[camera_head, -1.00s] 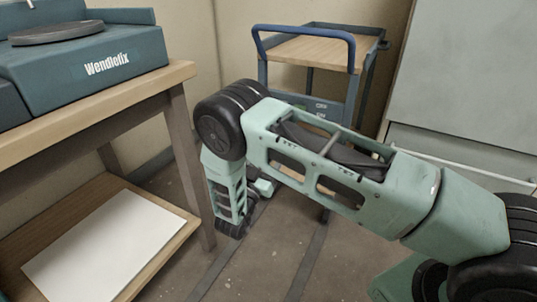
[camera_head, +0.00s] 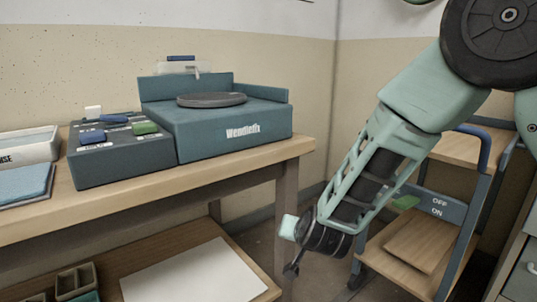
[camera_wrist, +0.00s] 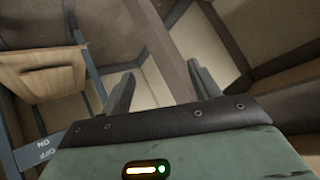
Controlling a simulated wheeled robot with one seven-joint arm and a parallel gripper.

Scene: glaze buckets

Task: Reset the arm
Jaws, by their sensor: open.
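My gripper shows in the wrist view (camera_wrist: 160,84), with its two fingers spread apart and nothing between them. In the head view my arm slants down from the upper right. Its end hangs in front of the right end of the workbench (camera_head: 225,163), beside the bench leg and left of the cart (camera_head: 405,265). The fingers are mostly hidden or too small to make out in the head view.
A blue Wendlefix machine (camera_head: 232,130) with a dark round plate and a control box (camera_head: 120,155) stand on the bench. A white tray (camera_head: 28,146) is at far left. A white sheet (camera_head: 195,275) lies on the lower shelf. Grey drawers (camera_head: 522,270) stand at right.

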